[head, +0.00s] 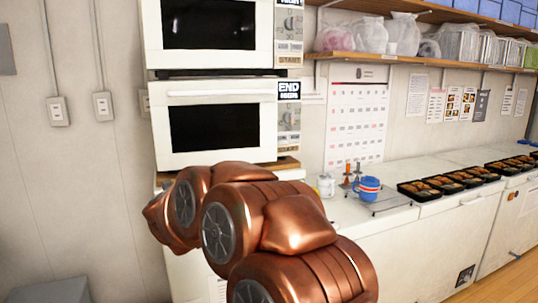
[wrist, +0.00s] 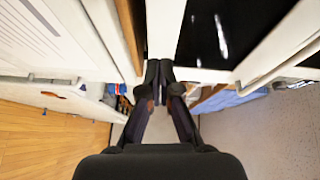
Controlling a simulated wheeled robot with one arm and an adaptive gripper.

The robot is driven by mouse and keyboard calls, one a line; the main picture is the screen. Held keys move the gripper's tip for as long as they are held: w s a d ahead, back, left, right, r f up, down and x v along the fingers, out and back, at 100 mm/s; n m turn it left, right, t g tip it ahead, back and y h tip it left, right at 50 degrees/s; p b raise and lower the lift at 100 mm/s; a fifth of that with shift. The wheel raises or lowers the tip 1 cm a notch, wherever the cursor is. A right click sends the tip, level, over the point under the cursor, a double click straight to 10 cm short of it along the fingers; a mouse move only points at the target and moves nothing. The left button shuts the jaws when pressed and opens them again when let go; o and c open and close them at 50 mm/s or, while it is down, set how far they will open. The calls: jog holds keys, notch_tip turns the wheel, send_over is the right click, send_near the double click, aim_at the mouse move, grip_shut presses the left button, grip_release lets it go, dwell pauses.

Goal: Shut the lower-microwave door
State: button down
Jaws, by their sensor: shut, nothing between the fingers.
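The lower microwave (head: 289,130) is white, stacked under another. Its door (head: 215,160), with a dark window and a long handle (head: 218,93) along the top, stands upright and looks flush or nearly flush with the body; I cannot tell whether a small gap remains. The door also fills the upper right of the wrist view (wrist: 162,30), window and handle showing. My gripper (wrist: 159,72) is shut and empty, its fingertips at or close beside the door's near edge; contact is unclear. In the head view my copper arm hides the gripper.
The upper microwave (head: 215,50) sits directly above. On the white counter to the right are a blue mug (head: 368,188), a white jar (head: 326,185) and several black bento trays (head: 420,190). A loaded shelf (head: 400,56) hangs above.

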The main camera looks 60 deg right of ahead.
jog(key=s+d+m+g+h, duration=0.2)
jog(key=s+d+m+g, duration=0.35)
jog(key=s, duration=0.25)
jog(key=p, duration=0.4)
send_near(274, 154)
jog(key=s+d, duration=0.2)
jog(key=d, duration=0.2)
jog(key=shift+w+d+r+g+p, duration=0.1)
jog(key=shift+w+d+g+p, duration=0.35)
jog(key=shift+w+d, duration=0.85)
jog(key=shift+w+a, duration=0.1)
jog(key=shift+a, duration=0.05)
